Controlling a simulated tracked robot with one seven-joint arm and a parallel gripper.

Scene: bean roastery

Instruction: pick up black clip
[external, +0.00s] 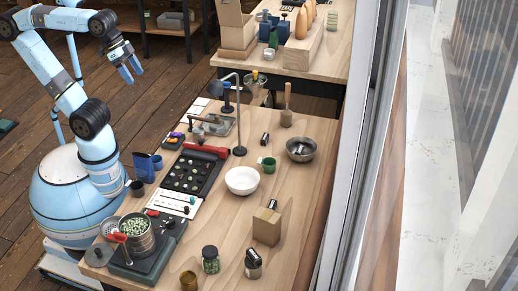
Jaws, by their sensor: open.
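My gripper (132,73) is open and empty. It hangs in the air at the upper left, over the wooden floor and well apart from the worktop. I cannot make out the black clip for certain. Small dark items that could be it are a dark piece (265,138) near the middle of the worktop and a black piece (272,204) at the top of a cardboard box (267,228). Both are too small to identify.
The wooden worktop (222,221) holds a white bowl (242,181), a metal bowl (300,149), a green mug (269,165), a black tray (192,173), a bean-filled pot (137,236) on a scale, and jars. A thin lamp post (238,120) stands upright. A second table (335,62) is behind.

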